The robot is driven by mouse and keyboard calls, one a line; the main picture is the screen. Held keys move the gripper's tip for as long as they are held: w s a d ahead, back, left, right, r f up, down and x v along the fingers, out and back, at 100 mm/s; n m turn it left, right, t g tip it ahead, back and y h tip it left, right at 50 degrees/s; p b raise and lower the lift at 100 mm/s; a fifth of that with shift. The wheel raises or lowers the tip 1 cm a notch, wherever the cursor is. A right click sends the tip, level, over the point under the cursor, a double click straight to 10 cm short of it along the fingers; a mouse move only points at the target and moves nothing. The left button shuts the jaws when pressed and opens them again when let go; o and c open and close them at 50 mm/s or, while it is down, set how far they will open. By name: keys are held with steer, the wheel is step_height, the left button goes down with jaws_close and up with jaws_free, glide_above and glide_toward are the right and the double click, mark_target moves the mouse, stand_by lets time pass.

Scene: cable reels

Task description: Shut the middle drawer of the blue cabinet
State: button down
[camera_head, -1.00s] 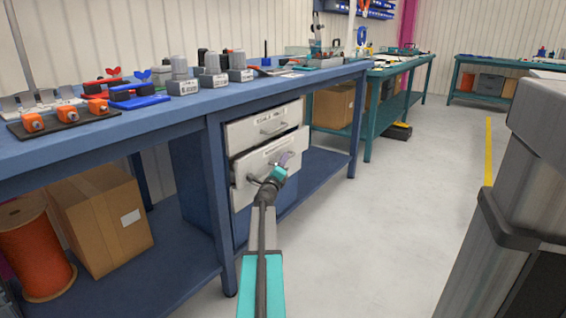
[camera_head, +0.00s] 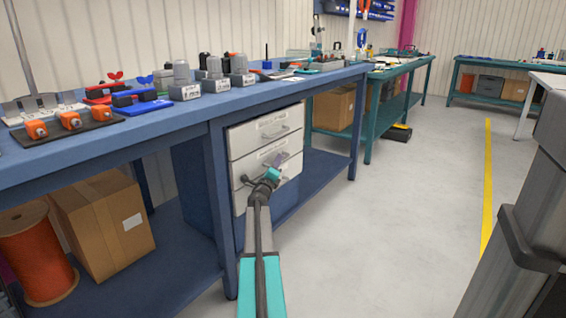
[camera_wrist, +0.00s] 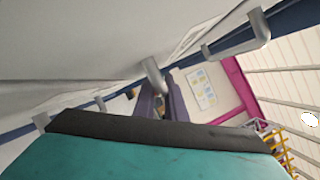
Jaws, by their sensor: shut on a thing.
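The blue cabinet (camera_head: 190,185) stands under the blue workbench and has a stack of light grey drawer fronts. The middle drawer (camera_head: 243,167) looks flush, or nearly flush, with the top drawer (camera_head: 246,139). My gripper (camera_head: 279,160) is at the middle drawer's front and covers part of its handle. In the wrist view my gripper's fingers (camera_wrist: 163,100) are closed around a grey bar handle (camera_wrist: 153,74). Another drawer's handle (camera_wrist: 258,28) shows at upper right in that view. The lower drawer is partly hidden behind my arm.
The blue workbench (camera_head: 150,118) carries several fittings and orange parts. A cardboard box (camera_head: 98,222) and an orange reel (camera_head: 35,255) sit on its lower shelf, left of the cabinet. The grey floor (camera_head: 400,220) to the right is open.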

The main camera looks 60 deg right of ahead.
steer(key=shift+w+d, duration=0.1)
steer(key=shift+d, duration=0.05)
steer(key=c, duration=2.1)
jaws_free()
steer(key=shift+w, duration=0.1)
steer(key=shift+p+v, duration=0.35)
steer(key=shift+v, duration=0.85)
steer(key=shift+p+v, duration=1.45)
steer(key=shift+v, duration=4.3)
steer(key=shift+s+d, duration=0.1)
steer(key=shift+s, duration=0.1)
